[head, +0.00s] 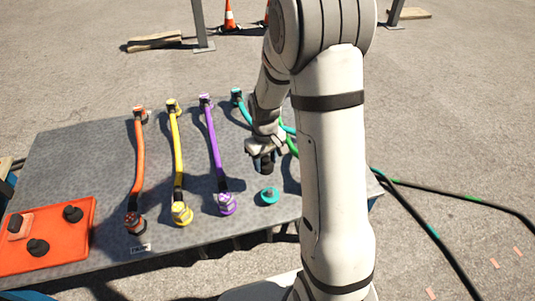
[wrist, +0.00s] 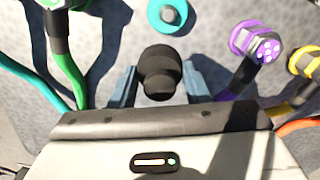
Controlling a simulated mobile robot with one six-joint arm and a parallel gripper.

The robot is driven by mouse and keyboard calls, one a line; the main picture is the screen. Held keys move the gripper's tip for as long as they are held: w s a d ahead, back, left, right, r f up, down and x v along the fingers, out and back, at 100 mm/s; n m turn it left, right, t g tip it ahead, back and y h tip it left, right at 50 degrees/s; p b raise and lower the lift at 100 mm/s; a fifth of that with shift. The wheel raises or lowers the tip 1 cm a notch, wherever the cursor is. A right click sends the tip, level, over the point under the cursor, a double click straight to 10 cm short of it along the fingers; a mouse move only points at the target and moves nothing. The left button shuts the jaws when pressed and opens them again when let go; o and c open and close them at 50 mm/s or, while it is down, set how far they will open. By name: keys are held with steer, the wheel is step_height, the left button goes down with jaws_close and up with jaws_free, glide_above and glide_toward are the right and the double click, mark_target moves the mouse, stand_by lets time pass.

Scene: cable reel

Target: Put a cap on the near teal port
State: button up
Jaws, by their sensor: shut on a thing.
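My gripper (head: 263,158) is shut on a black cap (head: 265,164) and holds it above the table, just beyond the near teal port (head: 269,196). In the wrist view the cap (wrist: 159,72) sits between the two blue-grey fingers of my gripper (wrist: 160,88). The near teal port also shows in the wrist view (wrist: 166,14) as a teal ring with a pale centre, cut by the top edge. The port is uncovered, and the cap is apart from it.
The near purple port (head: 227,204) and near yellow port (head: 181,213) stand left of the teal one, each with a cable. A green cable (wrist: 66,80) runs close by. An orange mat (head: 70,245) with several black caps lies at the left. My arm hides the table's right part.

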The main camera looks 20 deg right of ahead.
mark_target(270, 191)
steer(key=s+r+n+p, duration=0.1)
steer(key=s+p, duration=0.1)
steer(key=s+r+n+p, duration=0.1)
steer(key=s, duration=0.1)
steer(key=shift+r+n, duration=0.3)
steer(key=f+b, duration=0.2)
steer(key=f, duration=0.1)
steer(key=f+b, duration=0.2)
steer(key=f, duration=0.1)
steer(key=f+b, duration=0.2)
steer(key=f, duration=0.1)
steer(key=shift+s, duration=0.25)
steer(key=shift+f+b, duration=0.35)
steer(key=shift+f, duration=0.05)
steer(key=o, duration=1.1)
steer(key=shift+r, duration=0.1)
steer(key=shift+o, duration=0.2)
step_height(270, 191, up, 8)
steer(key=p, duration=0.2)
steer(key=shift+n+p, duration=0.3)
steer(key=shift+p, duration=0.1)
